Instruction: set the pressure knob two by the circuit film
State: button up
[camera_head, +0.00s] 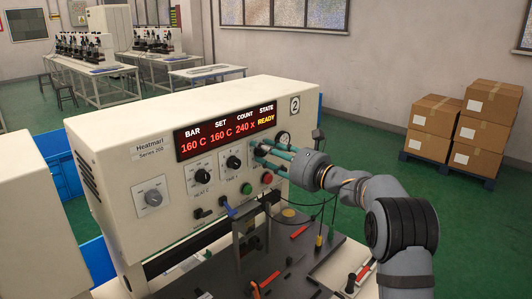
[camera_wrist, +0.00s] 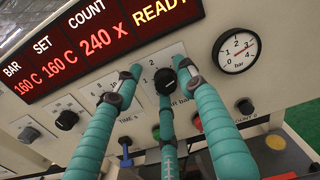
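The machine's pressure knob (camera_wrist: 165,80) is small and black on a white dial plate with numbers, in the wrist view. In the head view my fingers hide it. My gripper (camera_head: 256,148) has three teal fingers pointing at the panel. In the wrist view my gripper (camera_wrist: 160,78) has its fingers spread around the knob. A gap shows between the left fingertip and the knob; the right fingertip is very close, and contact is unclear. A round bar gauge (camera_wrist: 237,50) is right of the knob. I cannot pick out the circuit film with certainty.
The display (camera_head: 225,130) reads 160 C, 160 C, 240 X, READY. Other black knobs (camera_head: 202,176) (camera_head: 233,162), a green button (camera_head: 246,188) and a red button (camera_head: 267,178) are close by. Below lies a dark work plate (camera_head: 325,255) with coloured parts. Cardboard boxes (camera_head: 478,130) stand behind right.

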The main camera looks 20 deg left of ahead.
jog(key=shift+w+d+f, duration=0.1)
jog(key=shift+d+f, duration=0.05)
jog(key=shift+f, duration=0.05)
jog(key=v, duration=1.2)
jog(key=shift+r, duration=0.1)
